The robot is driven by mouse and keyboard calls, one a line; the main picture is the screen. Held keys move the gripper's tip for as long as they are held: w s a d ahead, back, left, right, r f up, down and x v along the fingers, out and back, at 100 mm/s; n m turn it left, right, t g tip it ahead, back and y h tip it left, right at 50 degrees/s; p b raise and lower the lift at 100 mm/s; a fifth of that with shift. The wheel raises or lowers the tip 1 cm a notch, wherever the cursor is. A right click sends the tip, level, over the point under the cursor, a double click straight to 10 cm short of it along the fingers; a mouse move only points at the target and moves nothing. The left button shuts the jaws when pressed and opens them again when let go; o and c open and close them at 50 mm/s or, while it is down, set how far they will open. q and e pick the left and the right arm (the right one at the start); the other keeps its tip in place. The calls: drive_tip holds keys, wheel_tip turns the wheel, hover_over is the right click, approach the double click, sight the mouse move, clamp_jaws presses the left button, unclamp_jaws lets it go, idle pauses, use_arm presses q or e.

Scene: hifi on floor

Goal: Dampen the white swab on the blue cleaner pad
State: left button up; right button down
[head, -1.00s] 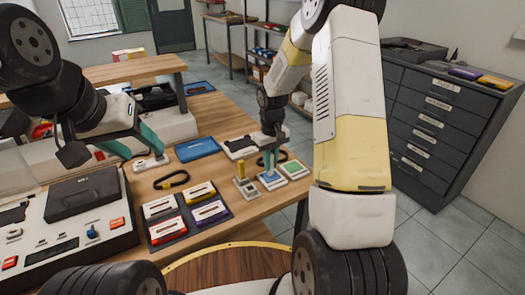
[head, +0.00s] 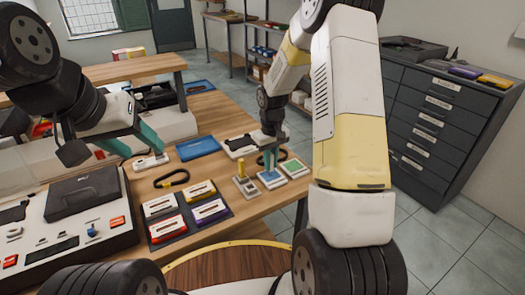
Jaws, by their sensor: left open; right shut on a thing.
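The blue cleaner pad (head: 271,180) sits in a small white tray near the right edge of the wooden bench. My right gripper (head: 270,161) is just above it, with its teal fingers pointing down. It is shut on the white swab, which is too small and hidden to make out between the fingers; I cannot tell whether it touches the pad. My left gripper (head: 134,146) is open and empty over the left part of the bench, well away from the pad.
A green pad (head: 295,167) lies right of the blue one. A grey holder with a yellow-topped piece (head: 246,187) stands left of it. A tape machine (head: 76,222) fills the near left.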

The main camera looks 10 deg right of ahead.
idle(0.3)
drive_tip(key=shift+r, duration=3.5)
